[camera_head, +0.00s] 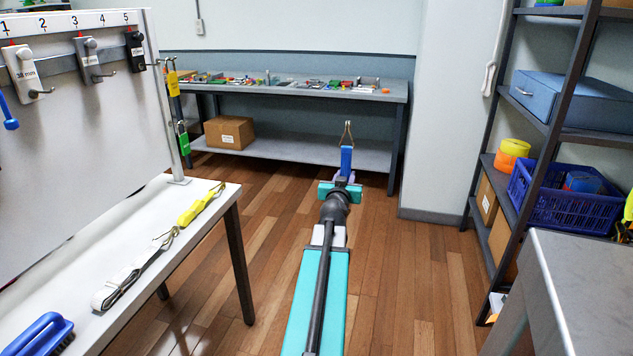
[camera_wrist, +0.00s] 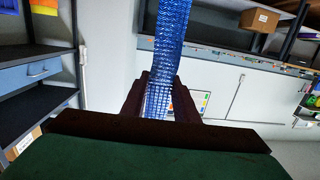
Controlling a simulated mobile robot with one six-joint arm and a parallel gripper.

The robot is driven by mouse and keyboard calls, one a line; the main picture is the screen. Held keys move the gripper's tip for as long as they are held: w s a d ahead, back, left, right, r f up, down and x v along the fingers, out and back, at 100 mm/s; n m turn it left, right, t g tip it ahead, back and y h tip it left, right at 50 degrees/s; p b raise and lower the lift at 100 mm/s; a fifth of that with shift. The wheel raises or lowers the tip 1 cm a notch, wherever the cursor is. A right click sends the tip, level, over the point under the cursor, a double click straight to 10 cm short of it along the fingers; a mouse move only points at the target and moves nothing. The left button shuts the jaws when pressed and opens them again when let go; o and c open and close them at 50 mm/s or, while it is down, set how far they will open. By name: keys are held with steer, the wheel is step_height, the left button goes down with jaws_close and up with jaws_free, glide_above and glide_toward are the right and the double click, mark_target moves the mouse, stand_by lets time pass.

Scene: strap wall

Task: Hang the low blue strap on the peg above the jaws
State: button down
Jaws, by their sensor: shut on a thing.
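The blue strap (camera_head: 346,160) stands up out of the jaws of my gripper (camera_head: 343,180), with a thin, tan triangular loop at its top. The gripper is shut on the strap over open floor, in front of the far bench. In the wrist view the blue webbing (camera_wrist: 170,35) runs upward from between the dark jaws (camera_wrist: 160,98). A board (camera_head: 90,130) at the left carries pegs with hooks (camera_head: 45,92), (camera_head: 108,74), (camera_head: 152,64) under the numbers 1 to 5. The strap is well to the right of these pegs and apart from them.
A cluttered bench (camera_head: 290,90) stands at the back. Shelves (camera_head: 550,120) and a grey counter (camera_head: 590,270) bound the right. Middle floor is clear.

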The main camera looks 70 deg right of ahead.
steer(key=s+a+r+m+g+p, duration=0.1)
steer(key=s+r+g+p, duration=0.1)
steer(key=r+p, duration=0.3)
steer(key=s+a+r+m+g+y+p, duration=0.1)
steer(key=s+r+p, duration=0.4)
steer(key=r, duration=0.6)
steer(key=s+a+r+m+g+p, duration=0.2)
steer(key=s+a+r+p, duration=0.1)
steer(key=r, duration=0.6)
steer(key=s+p, duration=0.1)
steer(key=p, duration=0.1)
steer(key=shift+g+p, duration=0.3)
steer(key=shift+p, duration=0.1)
steer(key=shift+s, duration=0.15)
